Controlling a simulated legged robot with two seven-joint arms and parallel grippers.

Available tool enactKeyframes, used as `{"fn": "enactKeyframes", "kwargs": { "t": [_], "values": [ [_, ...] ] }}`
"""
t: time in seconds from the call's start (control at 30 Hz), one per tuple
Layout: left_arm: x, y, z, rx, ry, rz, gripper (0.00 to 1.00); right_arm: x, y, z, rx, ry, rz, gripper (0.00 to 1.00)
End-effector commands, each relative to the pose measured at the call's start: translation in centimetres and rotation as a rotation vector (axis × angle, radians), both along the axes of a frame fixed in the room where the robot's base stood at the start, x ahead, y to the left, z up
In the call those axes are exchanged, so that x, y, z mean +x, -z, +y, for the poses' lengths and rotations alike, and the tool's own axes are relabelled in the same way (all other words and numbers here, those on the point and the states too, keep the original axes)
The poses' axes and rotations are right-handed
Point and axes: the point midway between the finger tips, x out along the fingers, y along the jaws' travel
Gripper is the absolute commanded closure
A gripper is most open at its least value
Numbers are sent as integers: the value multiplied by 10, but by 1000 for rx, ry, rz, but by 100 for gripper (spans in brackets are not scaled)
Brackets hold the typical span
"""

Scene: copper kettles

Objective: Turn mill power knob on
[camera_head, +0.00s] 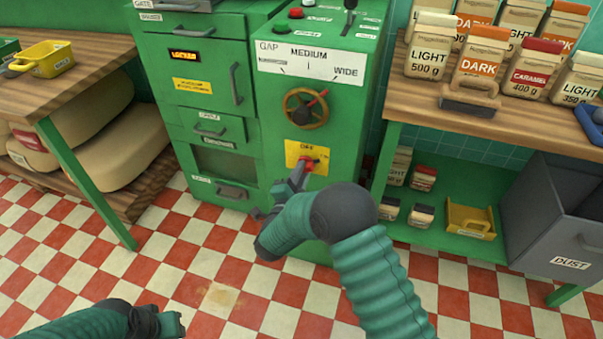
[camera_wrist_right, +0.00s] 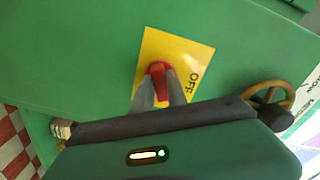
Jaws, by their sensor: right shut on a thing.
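The red mill power knob (camera_head: 307,163) sits on a yellow plate (camera_head: 293,150) marked OFF, low on the front of the green mill (camera_head: 265,100). It also shows in the right wrist view (camera_wrist_right: 159,68), where the OFF label is to the right of the knob. My right gripper (camera_head: 301,170) reaches the knob, and its two grey fingers (camera_wrist_right: 160,88) are shut on it. The fingers hide part of the knob, so its exact angle is hard to tell. My left arm shows at the bottom left; its gripper (camera_head: 172,323) is at the picture's lower edge, and its fingers are unclear.
A brass gap wheel (camera_head: 306,108) is just above the plate, under a scale marked MEDIUM and WIDE. A shelf with coffee bags (camera_head: 428,60) and a grey DUST bin (camera_head: 565,215) stand at the right. A wooden table (camera_head: 70,75) with a yellow scoop is at the left. The checkered floor in front is clear.

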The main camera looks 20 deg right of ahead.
Motion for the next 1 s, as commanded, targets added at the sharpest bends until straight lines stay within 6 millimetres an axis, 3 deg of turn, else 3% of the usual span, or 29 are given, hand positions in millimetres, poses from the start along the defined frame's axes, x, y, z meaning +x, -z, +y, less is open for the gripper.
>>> {"fn": "enactKeyframes", "kwargs": {
  "t": [0.3,0.33,0.5,0.83,1.0],
  "values": [
    [0,0,0,0,0,0,64,-2,4,0,6,1,6,100],
    [0,0,0,0,0,0,64,-2,4,0,6,1,6,81],
    [0,0,0,0,0,0,64,-1,3,0,4,1,5,60],
    [0,-2,0,0,0,0,64,-3,1,2,3,0,2,60],
    [0,-16,0,0,0,0,64,-27,-3,19,1,-4,6,60]
  ]
}}
